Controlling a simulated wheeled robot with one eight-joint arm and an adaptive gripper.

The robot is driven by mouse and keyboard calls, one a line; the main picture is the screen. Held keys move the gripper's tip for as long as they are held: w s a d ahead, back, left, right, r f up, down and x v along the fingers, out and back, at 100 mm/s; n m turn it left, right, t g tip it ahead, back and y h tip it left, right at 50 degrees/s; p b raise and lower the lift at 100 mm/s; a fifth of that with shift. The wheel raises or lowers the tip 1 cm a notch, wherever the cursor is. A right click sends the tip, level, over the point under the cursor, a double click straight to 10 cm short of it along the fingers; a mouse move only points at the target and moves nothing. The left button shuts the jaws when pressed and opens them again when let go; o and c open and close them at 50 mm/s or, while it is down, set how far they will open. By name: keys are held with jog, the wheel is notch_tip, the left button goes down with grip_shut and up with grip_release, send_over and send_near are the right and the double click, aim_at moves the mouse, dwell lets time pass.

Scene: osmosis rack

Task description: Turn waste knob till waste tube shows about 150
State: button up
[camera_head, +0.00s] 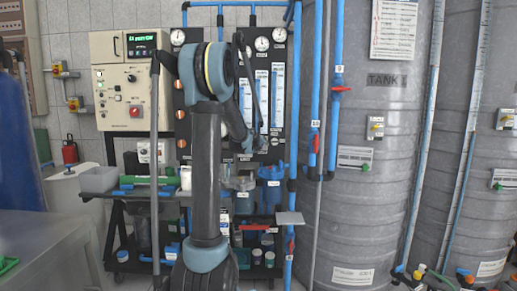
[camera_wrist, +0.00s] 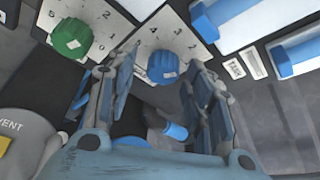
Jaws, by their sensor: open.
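In the wrist view, my gripper (camera_wrist: 158,75) is open, with one finger on each side of a ribbed blue knob (camera_wrist: 163,67). The knob sits on a white numbered dial plate (camera_wrist: 184,36) and shows near the fingertips; contact cannot be told. A green knob (camera_wrist: 70,37) sits on a similar plate to the left. I cannot read which knob is marked waste. In the head view, upright flow tubes (camera_head: 262,97) stand on the black panel, too small to read.
Blue tube fittings (camera_wrist: 230,14) lie right of the blue knob in the wrist view. Gauges (camera_head: 262,44) top the panel. Blue pipes (camera_head: 335,120) and grey tanks (camera_head: 385,150) stand to the right. A metal table (camera_head: 45,245) is at lower left.

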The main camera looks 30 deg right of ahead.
jog(key=v, duration=1.1)
jog(key=shift+s+a, duration=0.2)
jog(key=shift+a, duration=0.05)
